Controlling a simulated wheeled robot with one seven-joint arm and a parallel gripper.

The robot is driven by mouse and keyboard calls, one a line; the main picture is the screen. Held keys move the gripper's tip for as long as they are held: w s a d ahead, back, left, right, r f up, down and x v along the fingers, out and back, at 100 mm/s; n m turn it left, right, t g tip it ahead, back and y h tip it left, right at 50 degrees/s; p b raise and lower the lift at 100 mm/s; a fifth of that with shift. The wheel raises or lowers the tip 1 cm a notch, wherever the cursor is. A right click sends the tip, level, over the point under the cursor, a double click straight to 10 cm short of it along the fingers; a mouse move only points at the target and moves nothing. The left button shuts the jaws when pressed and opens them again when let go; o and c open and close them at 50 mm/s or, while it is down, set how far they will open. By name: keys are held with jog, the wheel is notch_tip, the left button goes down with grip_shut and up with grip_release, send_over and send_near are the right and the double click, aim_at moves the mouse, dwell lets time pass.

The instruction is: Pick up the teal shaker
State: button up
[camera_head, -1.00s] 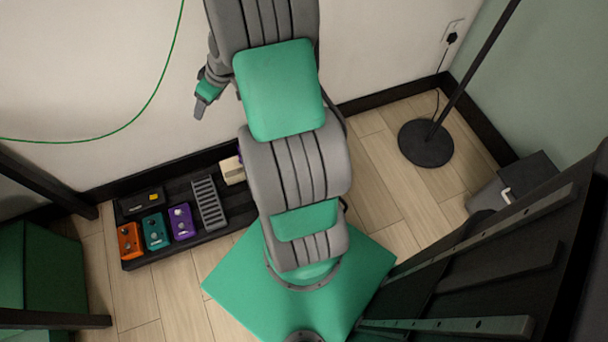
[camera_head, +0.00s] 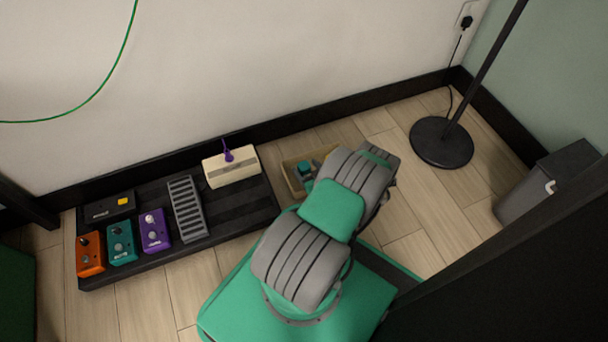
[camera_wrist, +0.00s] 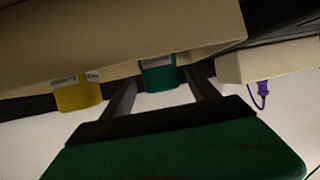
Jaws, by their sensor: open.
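The teal shaker (camera_wrist: 158,75) shows in the wrist view with a pale label, sticking out past the rim of a tan box (camera_wrist: 120,35). My gripper (camera_wrist: 159,76) is open and empty, with its two dark fingers apart. The shaker lies between the fingertips in the picture; I cannot tell how far beyond them it is. In the head view a small teal thing (camera_head: 305,167), likely the shaker, sits in the tan box (camera_head: 289,180) on the floor. My arm hides the gripper and part of the box there.
A yellow labelled container (camera_wrist: 78,94) stands near the shaker. A cream block (camera_head: 231,170) with a purple plug sits on the black pedalboard (camera_head: 240,205) left of the box. The wall (camera_head: 250,80) is close behind. A lamp base (camera_head: 441,142) and grey bin (camera_head: 545,185) stand right.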

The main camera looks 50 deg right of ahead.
aim_at(301, 163)
jog(key=b+x, duration=0.1)
jog(key=x, duration=0.2)
jog(key=shift+w+a+f+b, duration=0.15)
jog(key=shift+w+f+b, duration=0.05)
jog(key=shift+w+b, duration=0.1)
jog(key=shift+w+d, duration=0.25)
jog(key=shift+w, duration=0.1)
jog(key=shift+c, duration=0.3)
grip_shut()
jog(key=shift+r, duration=0.1)
